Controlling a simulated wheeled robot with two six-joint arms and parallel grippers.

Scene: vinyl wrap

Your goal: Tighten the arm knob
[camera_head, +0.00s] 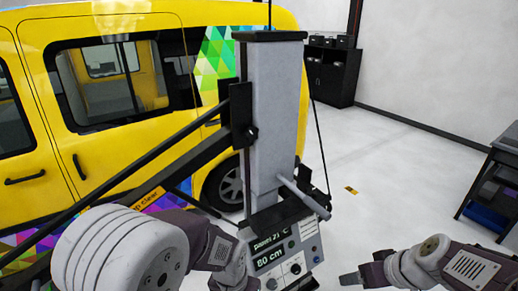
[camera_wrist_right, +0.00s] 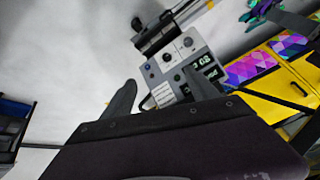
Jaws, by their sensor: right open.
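A small black knob (camera_head: 251,134) sits on the dark bracket at the side of the grey column (camera_head: 272,110), where the slanting black arm (camera_head: 175,160) meets it. My right gripper (camera_head: 352,279) is low in the head view, right of the column's control panel (camera_head: 285,258) and well below the knob. In the right wrist view its fingers (camera_wrist_right: 160,95) are spread apart with nothing between them, and the control panel (camera_wrist_right: 183,62) shows upside down beyond them. The knob cannot be made out there. My left arm comes in at the lower left; its gripper is not visible.
A yellow van (camera_head: 110,150) with coloured triangle wrap stands behind the column and arm. A grey lever (camera_head: 303,199) sticks out of the column above the panel. A black cabinet (camera_head: 332,75) stands at the back, and a workbench (camera_head: 492,185) at the right. The floor between is mostly clear.

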